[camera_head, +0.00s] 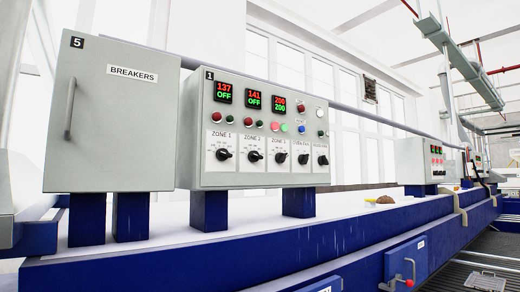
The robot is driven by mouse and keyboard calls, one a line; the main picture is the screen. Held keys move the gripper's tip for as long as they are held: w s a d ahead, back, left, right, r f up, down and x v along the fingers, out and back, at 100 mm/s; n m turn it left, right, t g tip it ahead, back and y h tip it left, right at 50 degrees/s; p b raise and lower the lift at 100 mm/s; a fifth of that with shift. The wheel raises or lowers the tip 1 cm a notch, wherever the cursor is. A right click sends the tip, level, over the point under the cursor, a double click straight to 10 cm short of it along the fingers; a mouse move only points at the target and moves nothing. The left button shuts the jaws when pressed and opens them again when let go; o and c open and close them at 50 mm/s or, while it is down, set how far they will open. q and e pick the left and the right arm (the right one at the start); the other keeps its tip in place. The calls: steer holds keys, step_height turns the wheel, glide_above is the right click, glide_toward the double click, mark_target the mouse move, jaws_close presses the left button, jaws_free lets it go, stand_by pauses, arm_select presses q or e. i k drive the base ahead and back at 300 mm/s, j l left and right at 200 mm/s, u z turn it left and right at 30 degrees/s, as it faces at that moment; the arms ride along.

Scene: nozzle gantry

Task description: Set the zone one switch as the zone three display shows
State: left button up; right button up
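A grey control box (260,104) marked 1 stands on blue posts. The zone one switch (224,154) is a black rotary knob under the label ZONE 1. The zone three switch (282,157) is a similar knob under ZONE 3. The exact settings of both knobs are too small to read. The third display (280,104), above the ZONE 3 column, reads 200 in red over 200 in green. The first display (223,92), above ZONE 1, reads 137 in red over OFF in green. Neither gripper is in view.
The zone two display (254,99) reads 141 over OFF above its knob (254,156). Two more knobs are at the right. A grey BREAKERS cabinet (112,120) marked 5 stands left. The blue beam (200,262) runs below. The space before the panel looks clear.

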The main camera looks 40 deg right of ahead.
mark_target(224, 154)
steer(key=z, duration=1.25)
